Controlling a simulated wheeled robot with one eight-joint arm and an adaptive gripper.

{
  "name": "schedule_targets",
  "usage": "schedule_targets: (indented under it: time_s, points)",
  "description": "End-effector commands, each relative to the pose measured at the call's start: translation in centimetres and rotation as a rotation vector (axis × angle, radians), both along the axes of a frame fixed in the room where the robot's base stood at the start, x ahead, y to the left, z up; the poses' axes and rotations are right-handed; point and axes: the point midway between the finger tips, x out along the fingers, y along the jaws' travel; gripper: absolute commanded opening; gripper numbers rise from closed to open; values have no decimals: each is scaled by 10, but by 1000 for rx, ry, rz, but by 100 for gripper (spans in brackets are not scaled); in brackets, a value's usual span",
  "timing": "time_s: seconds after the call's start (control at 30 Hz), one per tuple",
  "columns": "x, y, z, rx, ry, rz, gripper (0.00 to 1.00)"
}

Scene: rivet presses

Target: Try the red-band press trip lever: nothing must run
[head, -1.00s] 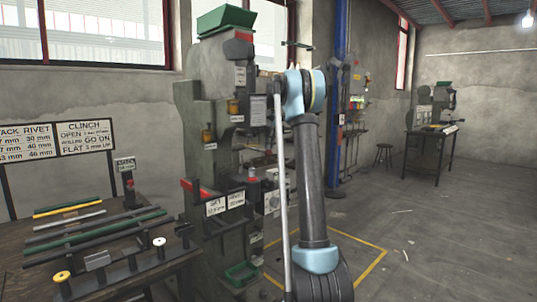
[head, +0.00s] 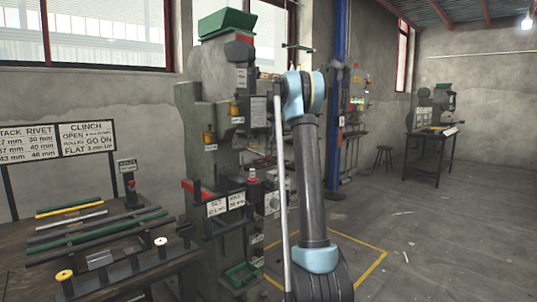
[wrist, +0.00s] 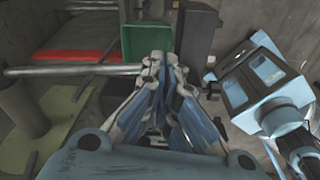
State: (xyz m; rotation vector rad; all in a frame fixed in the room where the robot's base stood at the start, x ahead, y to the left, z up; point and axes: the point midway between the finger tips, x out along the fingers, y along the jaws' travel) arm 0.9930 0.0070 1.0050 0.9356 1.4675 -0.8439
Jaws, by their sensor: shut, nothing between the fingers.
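The large grey-green press (head: 205,110) stands left of centre in the head view, with a green hopper on top and red edging (head: 196,188) around its work area. My gripper is hidden behind my arm there. In the wrist view my gripper (wrist: 160,62) is shut and empty, its fingertips together. A round grey rod (wrist: 70,70) runs in from the left and ends by the fingertips; whether they touch is unclear, and I cannot tell if it is the trip lever. A red strip (wrist: 75,57) lies behind the rod.
A green bin (wrist: 148,35) is beyond the fingertips; a green bin also shows low on the press (head: 241,273). A bench (head: 30,262) with rods and spools stands at left. A blue column (head: 340,90) stands behind. Open floor (head: 430,245) lies at right.

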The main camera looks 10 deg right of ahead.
Motion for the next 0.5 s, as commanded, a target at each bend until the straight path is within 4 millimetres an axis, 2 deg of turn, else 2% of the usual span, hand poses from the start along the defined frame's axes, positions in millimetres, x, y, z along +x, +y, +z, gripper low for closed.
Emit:
schedule_targets:
  time_s: [0.03, 0.2, 0.5]
  points:
    - [2, -9, -12, 0, 1, -7, 0]
    - [14, -31, -11, -1, 5, -13, 0]
    - [20, -33, -15, -1, 10, -11, 0]
